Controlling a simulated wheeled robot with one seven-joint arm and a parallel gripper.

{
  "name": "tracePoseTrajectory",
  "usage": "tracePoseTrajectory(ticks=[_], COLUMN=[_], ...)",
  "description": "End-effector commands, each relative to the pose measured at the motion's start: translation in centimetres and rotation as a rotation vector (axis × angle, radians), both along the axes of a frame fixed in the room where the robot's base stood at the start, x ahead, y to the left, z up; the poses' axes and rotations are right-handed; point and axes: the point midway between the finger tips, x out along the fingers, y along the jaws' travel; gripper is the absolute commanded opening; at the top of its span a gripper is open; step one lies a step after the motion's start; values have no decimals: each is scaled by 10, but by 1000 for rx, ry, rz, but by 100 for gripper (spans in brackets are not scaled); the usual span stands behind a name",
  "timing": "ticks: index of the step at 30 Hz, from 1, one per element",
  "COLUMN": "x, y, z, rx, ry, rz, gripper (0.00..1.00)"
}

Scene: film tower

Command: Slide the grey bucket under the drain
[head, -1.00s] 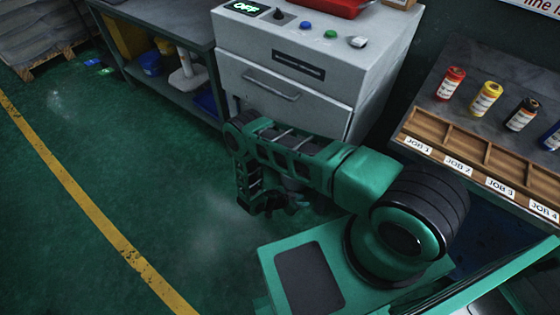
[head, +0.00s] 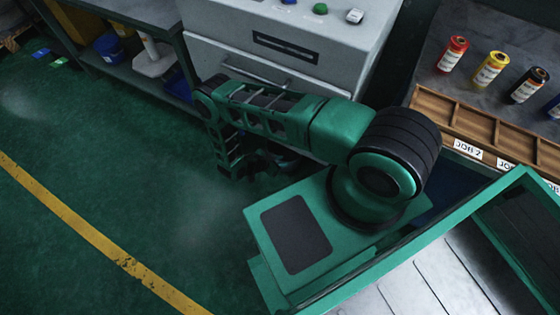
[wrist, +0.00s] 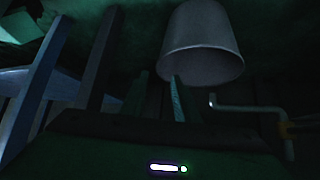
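The grey bucket (wrist: 200,45) shows in the dark wrist view at the upper middle, its wide rim toward my gripper. My gripper (wrist: 158,92) has two dark green fingers with a gap between them and nothing seen in it. The right finger's tip overlaps the bucket's rim in the picture; I cannot tell whether they touch. A thin bent pipe (wrist: 245,108), possibly the drain, is right of the fingers. In the head view my gripper (head: 268,165) hangs low before the grey machine (head: 280,52); the bucket is not visible there.
A workbench (head: 125,20) with items on its lower shelf stands at the left. A wooden sorting tray (head: 475,122) and several coloured canisters, one red (head: 453,55), are at the right.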

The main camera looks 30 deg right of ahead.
Motion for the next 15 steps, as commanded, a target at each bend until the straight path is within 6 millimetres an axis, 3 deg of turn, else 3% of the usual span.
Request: tracePoseTrajectory(ticks=[15], x=[9], y=[-57], z=[-54], rx=[-2], ry=[0], rz=[-6], gripper=[28])
